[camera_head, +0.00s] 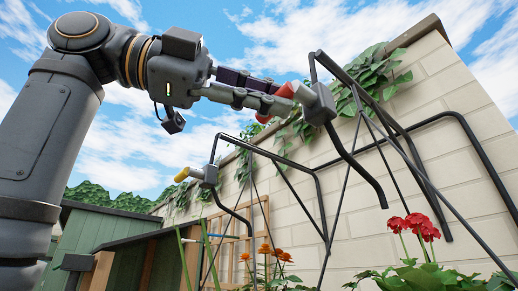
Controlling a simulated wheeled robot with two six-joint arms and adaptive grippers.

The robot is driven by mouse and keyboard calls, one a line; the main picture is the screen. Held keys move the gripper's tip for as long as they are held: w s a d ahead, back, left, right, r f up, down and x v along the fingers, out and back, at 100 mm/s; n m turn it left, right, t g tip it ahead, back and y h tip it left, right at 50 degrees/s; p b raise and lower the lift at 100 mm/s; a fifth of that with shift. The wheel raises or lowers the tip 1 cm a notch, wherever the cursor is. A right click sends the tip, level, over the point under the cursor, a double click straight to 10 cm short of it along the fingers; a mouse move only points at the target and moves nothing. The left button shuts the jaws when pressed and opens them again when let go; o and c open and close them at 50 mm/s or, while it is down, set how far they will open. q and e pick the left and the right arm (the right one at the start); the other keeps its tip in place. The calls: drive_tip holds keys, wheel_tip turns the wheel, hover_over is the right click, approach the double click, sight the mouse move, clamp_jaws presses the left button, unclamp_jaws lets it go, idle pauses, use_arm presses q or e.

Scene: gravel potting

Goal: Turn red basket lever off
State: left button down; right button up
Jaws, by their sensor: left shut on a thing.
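The red basket lever (285,91) has a red end and a pale grey shaft that meets a dark grey box (319,104) on a black metal frame. My left gripper (276,101) reaches in from the upper left and is shut on this lever. Its fingers cover part of the lever, and red shows above and below them. The lever slants up and left from the box. My right gripper is out of view.
A second lever with a yellow end (182,175) sticks out from another frame at lower left. Red flowers (415,226) and orange flowers (266,252) stand below. A pale brick wall (440,100) with ivy runs behind, and a green shed (120,228) stands left.

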use_arm(q)
drive_tip(key=shift+r+m+y, duration=0.2)
drive_tip(key=shift+m+y, duration=0.1)
drive_tip(key=shift+m, duration=0.4)
drive_tip(key=c, duration=1.2)
unclamp_jaws()
drive_tip(key=v, duration=1.1)
drive_tip(key=shift+s+a+r, duration=0.2)
drive_tip(key=shift+a, duration=0.1)
